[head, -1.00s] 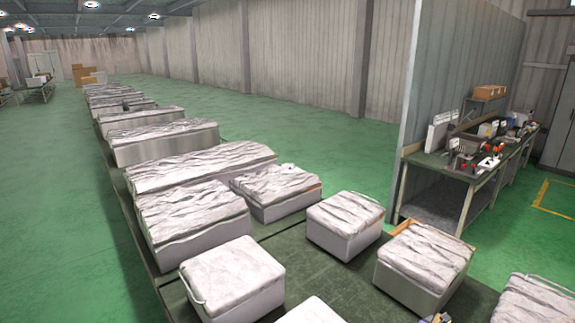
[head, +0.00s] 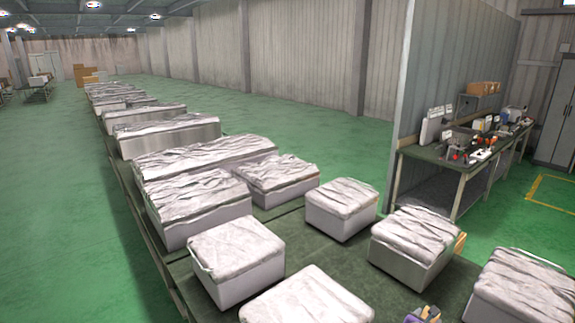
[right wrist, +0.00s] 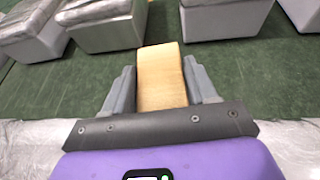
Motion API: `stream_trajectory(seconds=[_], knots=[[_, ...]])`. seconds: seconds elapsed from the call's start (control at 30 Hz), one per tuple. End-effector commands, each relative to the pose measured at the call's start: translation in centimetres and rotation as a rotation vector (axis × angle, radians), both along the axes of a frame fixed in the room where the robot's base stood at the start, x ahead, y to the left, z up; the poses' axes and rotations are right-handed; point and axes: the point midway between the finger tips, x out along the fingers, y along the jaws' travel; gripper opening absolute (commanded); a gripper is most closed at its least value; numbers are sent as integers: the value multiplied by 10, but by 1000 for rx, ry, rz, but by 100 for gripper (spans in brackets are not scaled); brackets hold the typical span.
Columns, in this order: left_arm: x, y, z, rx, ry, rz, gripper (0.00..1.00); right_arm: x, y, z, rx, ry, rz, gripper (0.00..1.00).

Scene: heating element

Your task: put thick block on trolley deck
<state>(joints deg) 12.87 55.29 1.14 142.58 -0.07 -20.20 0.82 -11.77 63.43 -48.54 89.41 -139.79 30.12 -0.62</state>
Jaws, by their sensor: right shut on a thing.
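A thick, pale wooden block (right wrist: 163,82) stands out between the two grey fingers of my right gripper (right wrist: 160,70) in the right wrist view. The gripper is shut on it, with a finger against each side. Only a small purple and grey part of my right gripper (head: 424,315) shows at the bottom edge of the head view. My left gripper is not in view. A long dark green surface (head: 330,258) runs under the covered boxes; I cannot tell whether it is the trolley deck.
Several grey boxes with white wrinkled covers, such as one close box (head: 308,302) and one right of centre (head: 341,210), stand in rows on the green surface. Bare strips lie between them. A cluttered workbench (head: 440,165) stands right by a grey partition (head: 455,75). Green floor (head: 60,200) is clear at left.

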Motion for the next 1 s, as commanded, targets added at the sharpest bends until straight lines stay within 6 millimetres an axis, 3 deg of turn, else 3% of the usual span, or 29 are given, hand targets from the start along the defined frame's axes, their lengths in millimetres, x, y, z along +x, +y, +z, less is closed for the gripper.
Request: stream_trajectory(seconds=[0.03,0.27,0.6,0.8,1.0], knots=[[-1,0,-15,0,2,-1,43,-3,13,-4,5,-7,10,20],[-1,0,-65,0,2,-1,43,-32,89,-10,18,-10,93,20],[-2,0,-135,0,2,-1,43,-107,207,-32,26,10,304,20],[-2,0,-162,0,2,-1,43,-150,252,-43,14,19,424,20],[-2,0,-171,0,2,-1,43,-171,269,-47,3,22,481,20]])
